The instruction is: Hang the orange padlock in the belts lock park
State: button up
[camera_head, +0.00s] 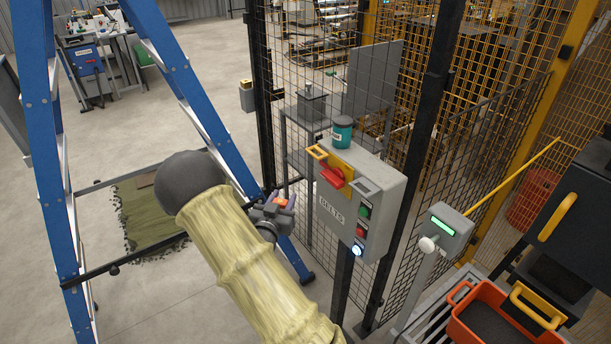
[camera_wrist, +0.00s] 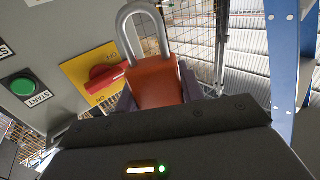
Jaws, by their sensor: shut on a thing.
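My gripper (camera_head: 285,203) is shut on the orange padlock (camera_wrist: 155,82), left of the grey BELTS box (camera_head: 345,215). In the wrist view the padlock's grey shackle points up, clear of the jaws. In the head view the padlock is small and partly hidden by the gripper. The box carries a red rotary handle (camera_head: 333,177) on a yellow plate (camera_head: 341,163). A yellow loop (camera_head: 317,152) sticks out at the box's upper left and a grey loop (camera_head: 366,186) at its right. I cannot tell which is the lock park. The padlock appears apart from both.
A blue ladder (camera_head: 190,95) stands left of my arm, mesh fencing (camera_head: 405,90) behind the box. A small grey panel (camera_head: 441,230) and orange tray (camera_head: 490,315) are right.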

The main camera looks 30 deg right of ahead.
jog(key=s+a+f+n+t+y, duration=0.2)
jog(key=a+f+n+t+y, duration=0.1)
jog(key=a+f+y, duration=0.3)
jog(key=s+a+f+n+t+y, duration=0.1)
jog(key=a+f+n+t+y, duration=0.1)
jog(key=a+f+n+y, duration=0.4)
notch_tip(320, 180, down, 5)
jog(key=a+y, duration=0.1)
jog(key=a, duration=0.1)
jog(key=shift+s+a+t, duration=0.4)
jog(key=shift+d, duration=0.1)
jog(key=shift+s, duration=0.1)
